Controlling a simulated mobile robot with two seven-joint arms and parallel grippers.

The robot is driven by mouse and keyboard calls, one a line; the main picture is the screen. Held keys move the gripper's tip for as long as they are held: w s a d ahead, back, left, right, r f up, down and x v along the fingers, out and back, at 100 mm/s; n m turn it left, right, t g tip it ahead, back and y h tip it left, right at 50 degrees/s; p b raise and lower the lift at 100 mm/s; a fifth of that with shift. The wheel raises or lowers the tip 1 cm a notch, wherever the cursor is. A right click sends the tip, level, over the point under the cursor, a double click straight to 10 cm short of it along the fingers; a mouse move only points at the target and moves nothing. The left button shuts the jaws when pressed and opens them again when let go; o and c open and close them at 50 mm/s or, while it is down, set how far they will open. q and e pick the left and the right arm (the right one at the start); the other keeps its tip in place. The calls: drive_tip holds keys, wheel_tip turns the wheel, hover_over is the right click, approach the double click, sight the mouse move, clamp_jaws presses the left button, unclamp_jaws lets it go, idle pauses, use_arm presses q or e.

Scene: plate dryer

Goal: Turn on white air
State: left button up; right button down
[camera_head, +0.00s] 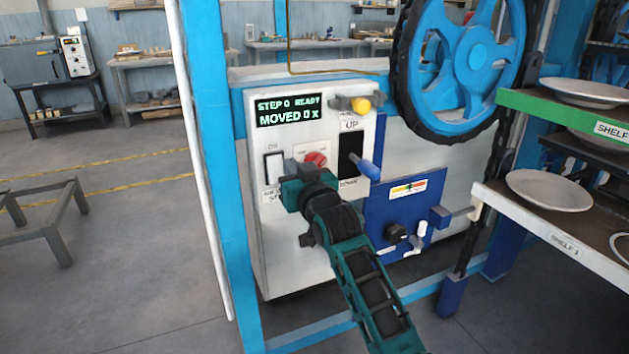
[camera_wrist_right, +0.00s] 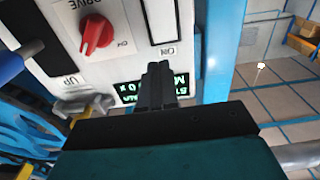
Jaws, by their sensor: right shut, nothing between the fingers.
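The front panel (camera_head: 330,110) of a white machine faces me. A white rocker switch (camera_head: 274,167), with ON above it, is at the panel's left; it also shows at the top of the wrist view (camera_wrist_right: 162,20). A red DRIVE knob (camera_head: 316,158) is right of it. A small white handle (camera_head: 421,231) sits on the blue box (camera_head: 391,212), lower right. My right gripper (camera_head: 291,166) is before the panel, beside the switch and knob. In the wrist view its dark fingers (camera_wrist_right: 156,80) are together and empty; contact cannot be told. The left gripper is out of view.
A display (camera_head: 288,111) reads STEP 0 READY, MOVED 0 x. A yellow knob (camera_head: 362,105) and a blue lever (camera_head: 369,169) stick out of the panel. A blue post (camera_head: 218,150) stands left. Shelves with plates (camera_head: 549,191) stand right. The floor at left is mostly clear.

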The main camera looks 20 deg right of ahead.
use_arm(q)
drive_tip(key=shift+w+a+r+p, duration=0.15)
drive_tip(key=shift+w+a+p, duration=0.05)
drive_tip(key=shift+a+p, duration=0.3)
use_arm(e)
drive_tip(key=s+r, duration=0.1)
drive_tip(key=s, duration=0.7)
drive_tip(key=shift+s+d+r, duration=0.15)
drive_tip(key=shift+s+r, duration=0.05)
drive_tip(key=shift+s, duration=0.05)
use_arm(q)
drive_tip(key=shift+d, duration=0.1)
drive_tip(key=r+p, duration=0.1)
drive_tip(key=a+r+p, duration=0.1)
drive_tip(key=p, duration=0.1)
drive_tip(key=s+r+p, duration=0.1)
drive_tip(key=p, duration=0.1)
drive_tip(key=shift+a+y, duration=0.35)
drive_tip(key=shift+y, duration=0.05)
use_arm(e)
drive_tip(key=s+a+f+n+g+y, duration=0.1)
drive_tip(key=s+f+g, duration=0.6)
drive_tip(key=s+f, duration=1.7)
wheel_tip(320, 180, down, 3)
drive_tip(key=shift+a+r+n+g, duration=0.15)
drive_tip(key=shift+a+n+g, duration=0.15)
drive_tip(key=shift+a+n, duration=0.3)
